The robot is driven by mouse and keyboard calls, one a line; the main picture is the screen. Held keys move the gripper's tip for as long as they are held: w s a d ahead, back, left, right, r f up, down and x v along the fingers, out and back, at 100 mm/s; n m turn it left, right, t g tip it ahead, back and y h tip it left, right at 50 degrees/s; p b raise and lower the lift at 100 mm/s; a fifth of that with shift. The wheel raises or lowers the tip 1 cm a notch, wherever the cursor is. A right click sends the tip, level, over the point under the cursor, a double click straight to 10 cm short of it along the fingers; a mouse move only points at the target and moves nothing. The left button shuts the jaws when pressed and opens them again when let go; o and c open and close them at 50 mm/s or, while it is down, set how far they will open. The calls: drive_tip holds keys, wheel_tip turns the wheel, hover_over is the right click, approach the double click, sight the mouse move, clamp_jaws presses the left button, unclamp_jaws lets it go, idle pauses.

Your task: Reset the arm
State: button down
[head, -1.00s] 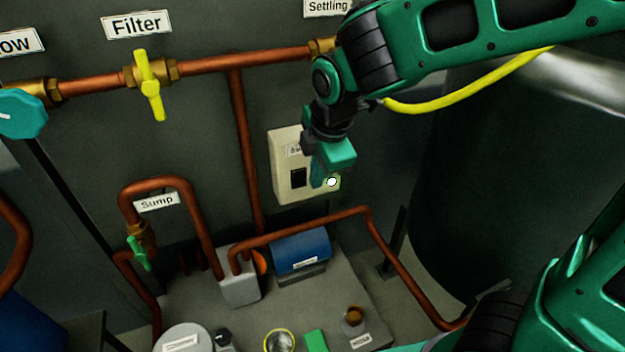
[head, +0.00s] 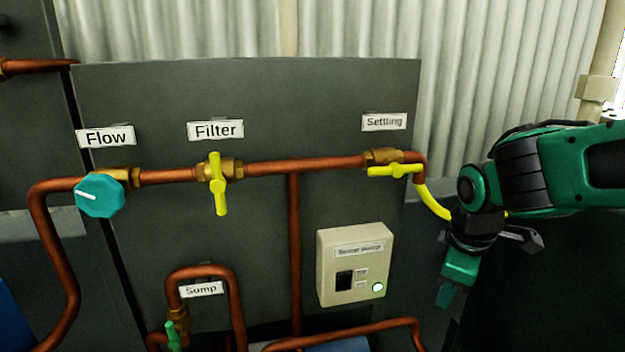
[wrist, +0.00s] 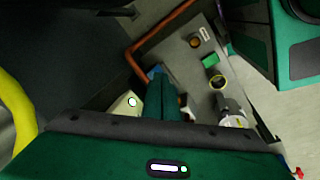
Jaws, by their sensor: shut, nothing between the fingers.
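My gripper (head: 447,294) hangs at the right of the head view, pointing down, to the right of the cream switch box and apart from it. Its green fingers are together with nothing between them. In the wrist view the closed fingers (wrist: 162,98) point away over the floor and the bench below. The arm reaches in from the right edge of the head view. The switch box (head: 352,264) has a dark switch and a lit white round button. The box shows partly in the wrist view (wrist: 124,106), left of the fingers.
A grey panel carries copper pipes, a teal Flow knob (head: 100,196), a yellow Filter valve handle (head: 218,184), a yellow Settling handle (head: 394,170) and a green Sump handle (head: 173,336). A corrugated wall (head: 480,70) stands behind. A dark tank lies below my arm.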

drive_tip(key=s+d+f+m+g, duration=0.1)
drive_tip(key=s+d+m+g, duration=0.1)
drive_tip(key=s+d+m, duration=1.2)
drive_tip(key=s+m, duration=0.3)
drive_tip(key=s, duration=0.1)
drive_tip(key=shift+s+d+f+m+g+y, duration=0.2)
drive_tip(key=shift+d+m+g+y, duration=0.1)
drive_tip(key=shift+d+m, duration=0.1)
drive_tip(key=shift+w, duration=0.1)
drive_tip(key=shift+w+f, duration=0.25)
drive_tip(key=shift+w, duration=0.35)
